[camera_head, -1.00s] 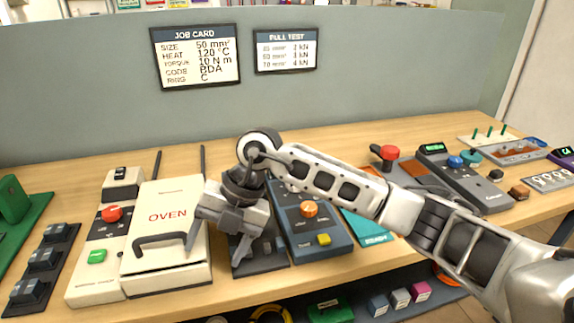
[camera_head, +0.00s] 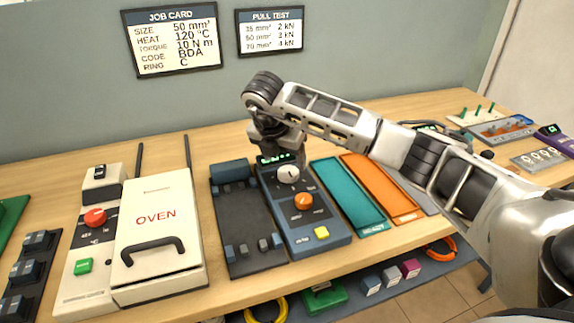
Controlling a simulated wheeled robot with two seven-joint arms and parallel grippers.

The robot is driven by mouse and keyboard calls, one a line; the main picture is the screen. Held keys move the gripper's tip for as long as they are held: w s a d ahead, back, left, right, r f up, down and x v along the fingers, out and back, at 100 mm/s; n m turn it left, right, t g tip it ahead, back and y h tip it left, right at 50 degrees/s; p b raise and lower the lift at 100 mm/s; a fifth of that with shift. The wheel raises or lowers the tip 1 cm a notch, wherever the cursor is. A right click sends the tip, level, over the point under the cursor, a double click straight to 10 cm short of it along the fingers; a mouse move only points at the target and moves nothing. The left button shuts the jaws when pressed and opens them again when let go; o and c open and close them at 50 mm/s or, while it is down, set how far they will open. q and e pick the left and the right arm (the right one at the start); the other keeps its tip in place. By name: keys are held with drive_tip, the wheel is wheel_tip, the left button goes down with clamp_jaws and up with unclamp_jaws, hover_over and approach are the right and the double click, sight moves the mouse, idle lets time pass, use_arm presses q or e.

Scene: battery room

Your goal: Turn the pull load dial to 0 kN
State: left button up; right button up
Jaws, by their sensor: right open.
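The blue tester (camera_head: 318,219) lies on the bench right of the dark fixture. It has a small green-lit display at its top end, a pale round dial (camera_head: 288,175), an orange knob (camera_head: 304,201) and a yellow button (camera_head: 321,233). The dial lettering is too small to read, so I cannot tell which is the pull load dial or its setting. My right gripper (camera_head: 279,150) is open and points down over the top end of the tester, just behind the pale dial. Its fingertips are hard to make out, and I cannot tell whether they touch anything. My left gripper is out of view.
The white oven (camera_head: 158,236) and its red-knob control box (camera_head: 85,260) stand at left. The dark fixture (camera_head: 245,218) is beside the tester. Teal (camera_head: 345,193) and orange (camera_head: 380,188) trays lie to its right, under my right arm. The wall cards (camera_head: 172,41) hang behind.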

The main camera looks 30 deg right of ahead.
sight(288, 171)
drive_tip(key=shift+x, duration=2.65)
drive_tip(key=c, duration=1)
